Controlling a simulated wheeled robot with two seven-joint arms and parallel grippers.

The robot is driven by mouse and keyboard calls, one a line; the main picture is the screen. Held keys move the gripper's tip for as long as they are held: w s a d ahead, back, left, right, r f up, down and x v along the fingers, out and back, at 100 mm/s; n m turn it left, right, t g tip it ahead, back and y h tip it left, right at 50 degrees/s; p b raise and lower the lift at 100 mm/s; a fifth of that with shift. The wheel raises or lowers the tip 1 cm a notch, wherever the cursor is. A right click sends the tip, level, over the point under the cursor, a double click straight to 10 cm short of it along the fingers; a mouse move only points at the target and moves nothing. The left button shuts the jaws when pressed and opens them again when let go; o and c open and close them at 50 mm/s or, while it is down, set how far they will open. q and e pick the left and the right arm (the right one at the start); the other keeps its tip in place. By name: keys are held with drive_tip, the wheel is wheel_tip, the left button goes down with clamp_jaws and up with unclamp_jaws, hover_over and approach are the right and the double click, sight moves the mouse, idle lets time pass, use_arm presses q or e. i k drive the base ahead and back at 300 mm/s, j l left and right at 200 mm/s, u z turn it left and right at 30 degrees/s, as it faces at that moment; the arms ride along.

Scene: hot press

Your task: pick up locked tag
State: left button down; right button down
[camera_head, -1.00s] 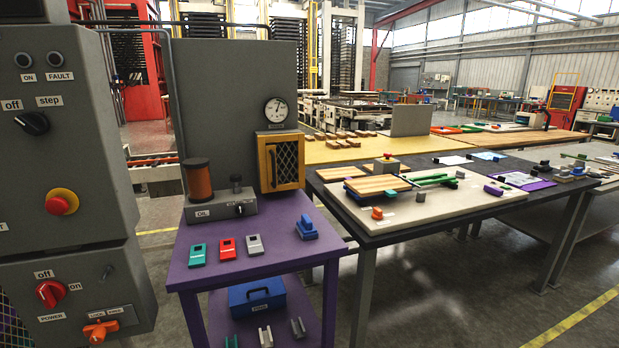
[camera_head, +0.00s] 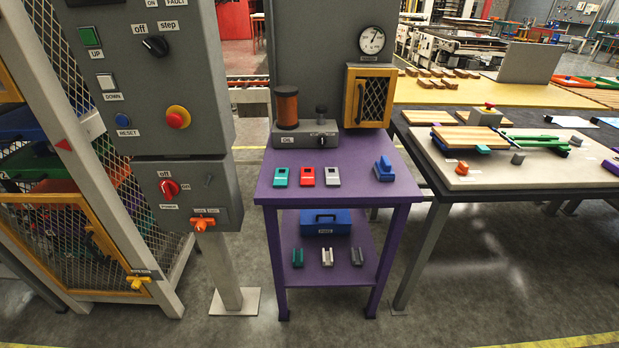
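Three flat tags lie in a row on the purple table's top: a green tag (camera_head: 280,177), a red tag (camera_head: 306,177) and a grey tag (camera_head: 332,177). Neither of my grippers is in view.
The purple table (camera_head: 350,206) also carries an oil unit (camera_head: 305,135), a wire-fronted yellow box (camera_head: 370,97) and a blue object (camera_head: 383,168). A blue case (camera_head: 325,222) and several small clips sit on its lower shelf. The control cabinet (camera_head: 187,90) stands left, a dark workbench (camera_head: 432,180) right. Front floor is clear.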

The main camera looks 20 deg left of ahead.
sight(307, 179)
drive_tip(key=i+l+u, duration=0.2)
drive_tip(key=u, duration=0.25)
drive_tip(key=i+l+u, duration=0.25)
drive_tip(key=u, duration=0.25)
drive_tip(key=i+l+u, duration=0.1)
drive_tip(key=l+u, duration=0.35)
